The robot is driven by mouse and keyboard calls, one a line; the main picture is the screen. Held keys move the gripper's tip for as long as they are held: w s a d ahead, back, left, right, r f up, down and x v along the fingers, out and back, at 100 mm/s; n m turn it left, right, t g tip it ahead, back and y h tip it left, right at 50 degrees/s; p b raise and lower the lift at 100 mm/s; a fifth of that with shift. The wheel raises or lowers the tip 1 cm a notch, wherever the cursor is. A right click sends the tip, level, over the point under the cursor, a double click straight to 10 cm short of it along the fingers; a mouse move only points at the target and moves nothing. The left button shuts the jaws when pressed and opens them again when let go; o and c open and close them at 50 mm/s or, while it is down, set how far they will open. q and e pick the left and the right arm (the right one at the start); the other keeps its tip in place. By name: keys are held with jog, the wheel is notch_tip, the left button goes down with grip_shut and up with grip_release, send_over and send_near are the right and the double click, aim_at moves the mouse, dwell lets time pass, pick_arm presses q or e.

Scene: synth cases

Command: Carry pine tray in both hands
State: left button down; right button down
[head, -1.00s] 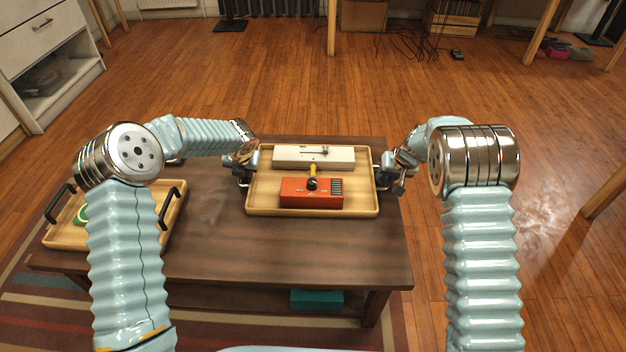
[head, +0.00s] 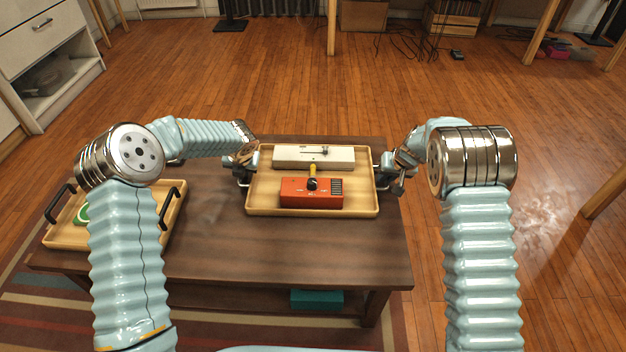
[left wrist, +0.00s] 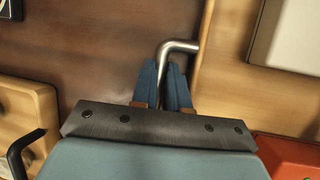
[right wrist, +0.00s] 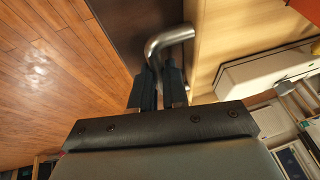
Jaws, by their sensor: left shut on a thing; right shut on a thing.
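The pine tray (head: 262,205) with steel handles is at the middle of the dark table in the head view. It bears an orange-red box (head: 296,198) with a black knob and a white box (head: 290,156) behind it. A yellow piece shows between the boxes. My left gripper (head: 244,177) is shut on the tray's left handle (left wrist: 182,46), as the left wrist view shows. My right gripper (head: 388,178) is shut on the right handle (right wrist: 170,38), seen in the right wrist view. Whether the tray touches the table is hard to tell.
A second wooden tray (head: 66,236) with black handles stands at the table's left, partly behind my left arm. The dark table (head: 270,255) has bare room in front of the pine tray. A teal box (head: 316,299) lies on the shelf below. A white cabinet (head: 50,60) stands far left.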

pick_arm(q)
jog(key=shift+r, duration=0.2)
pick_arm(e)
jog(key=shift+r, duration=0.2)
